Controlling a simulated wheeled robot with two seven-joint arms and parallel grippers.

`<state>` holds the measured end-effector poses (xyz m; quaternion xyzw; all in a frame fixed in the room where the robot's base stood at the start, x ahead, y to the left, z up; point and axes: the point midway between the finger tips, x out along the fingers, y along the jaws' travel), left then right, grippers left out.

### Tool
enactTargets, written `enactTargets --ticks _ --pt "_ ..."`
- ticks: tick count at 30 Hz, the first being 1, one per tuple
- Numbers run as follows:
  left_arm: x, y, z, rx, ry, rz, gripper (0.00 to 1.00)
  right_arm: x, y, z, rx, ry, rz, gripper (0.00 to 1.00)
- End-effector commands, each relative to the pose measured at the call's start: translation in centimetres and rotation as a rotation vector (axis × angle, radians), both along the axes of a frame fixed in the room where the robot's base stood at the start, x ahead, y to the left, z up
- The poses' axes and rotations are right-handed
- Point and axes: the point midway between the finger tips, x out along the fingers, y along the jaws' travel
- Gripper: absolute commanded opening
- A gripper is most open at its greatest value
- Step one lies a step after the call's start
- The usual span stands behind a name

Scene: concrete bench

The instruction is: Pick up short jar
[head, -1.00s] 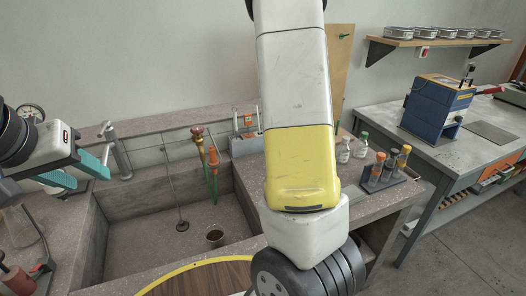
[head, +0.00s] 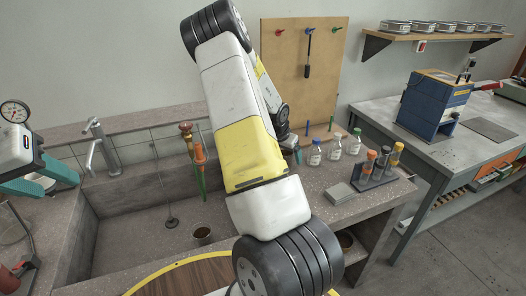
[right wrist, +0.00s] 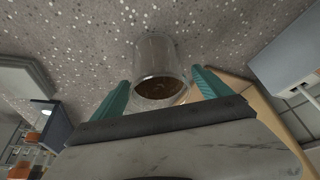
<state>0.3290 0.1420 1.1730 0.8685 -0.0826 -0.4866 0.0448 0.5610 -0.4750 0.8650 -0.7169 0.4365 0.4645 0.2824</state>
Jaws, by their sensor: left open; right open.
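A short clear glass jar (right wrist: 160,68) with brown contents stands on the speckled stone in the right wrist view, its open mouth towards the camera. My right gripper (right wrist: 160,92) is open, with a teal finger on each side of the jar; I cannot tell if they touch it. In the head view my right gripper (head: 297,152) is mostly hidden behind my own arm, and I cannot make out this jar there. My left gripper (head: 50,180) is open and empty at the far left, above the bench.
Three capped bottles (head: 335,149) and a tube rack (head: 375,176) stand on the right of the bench, with a grey flat block (head: 340,193) in front. A pegboard (head: 300,65) rises behind. A small pot (head: 202,235) is in the sink (head: 140,222) with a tap (head: 100,145).

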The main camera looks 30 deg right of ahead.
Motion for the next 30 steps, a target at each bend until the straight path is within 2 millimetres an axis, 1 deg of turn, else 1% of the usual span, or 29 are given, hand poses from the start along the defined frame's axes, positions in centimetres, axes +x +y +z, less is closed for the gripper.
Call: enactTargets --ticks 1,3,9,11,12,14,18,20,21,30 --pt "0.0 0.0 0.0 0.0 0.0 0.0 0.46 0.05 -0.18 -0.48 0.001 0.001 -0.001 0.88" --pt "0.0 0.0 0.0 0.0 0.0 0.0 0.46 0.17 -0.26 -0.73 0.001 -0.001 -0.001 0.88" --pt "0.0 0.0 0.0 0.0 0.0 0.0 0.46 0.19 -0.26 -0.76 0.002 -0.001 0.001 0.88" --pt "0.0 0.0 0.0 0.0 0.0 0.0 0.46 0.19 -0.25 -0.76 0.002 -0.001 0.001 0.78" --pt "0.0 0.0 0.0 0.0 0.0 0.0 0.46 0.18 -0.26 -0.76 0.002 -0.001 0.001 0.7" --pt "0.0 0.0 0.0 0.0 0.0 0.0 0.46 0.17 -0.25 -0.75 0.001 0.0 0.0 0.59" --pt "0.0 0.0 0.0 0.0 0.0 0.0 0.46 0.17 -0.24 -0.76 0.001 0.0 0.0 0.31" --pt "0.0 0.0 0.0 0.0 0.0 0.0 0.46 0.17 -0.24 -0.75 0.001 0.0 0.0 0.19" --pt "0.0 0.0 0.0 0.0 0.0 0.0 0.46 0.19 -0.26 -0.73 0.001 -0.002 0.001 0.16" --pt "0.0 0.0 0.0 0.0 0.0 0.0 0.46 0.22 -0.24 -0.43 0.001 -0.002 0.001 0.15"
